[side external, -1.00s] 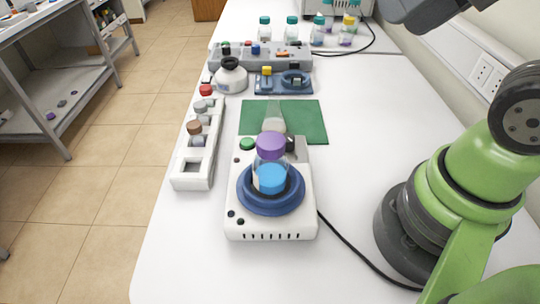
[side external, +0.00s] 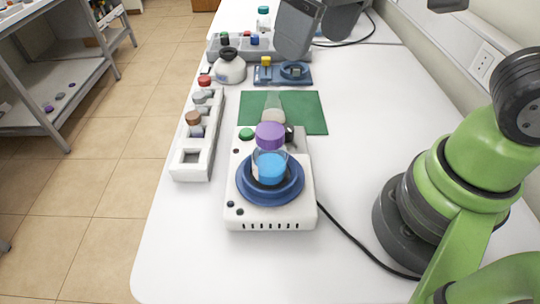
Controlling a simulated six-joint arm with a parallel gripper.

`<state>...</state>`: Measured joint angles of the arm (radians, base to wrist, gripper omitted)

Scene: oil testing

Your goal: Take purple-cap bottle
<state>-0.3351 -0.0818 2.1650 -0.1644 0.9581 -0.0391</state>
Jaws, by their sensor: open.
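The purple-cap bottle (side external: 270,166) stands upright on the blue round plate (side external: 271,196) of a white stirrer device (side external: 270,219). It has a purple cap (side external: 270,135) and blue liquid inside. My gripper (side external: 291,48) is a dark grey shape high in the view, above and beyond the bottle and well apart from it. It is open and holds nothing that I can see. Its fingers are hard to make out from this angle.
A white rack (side external: 189,166) with capped vials stands left of the device. Behind it are a conical flask (side external: 273,110) on a green mat (side external: 309,112), a white round bottle (side external: 229,68) and a blue device (side external: 284,75). A black cable (side external: 352,238) runs right. The table's right-middle is clear.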

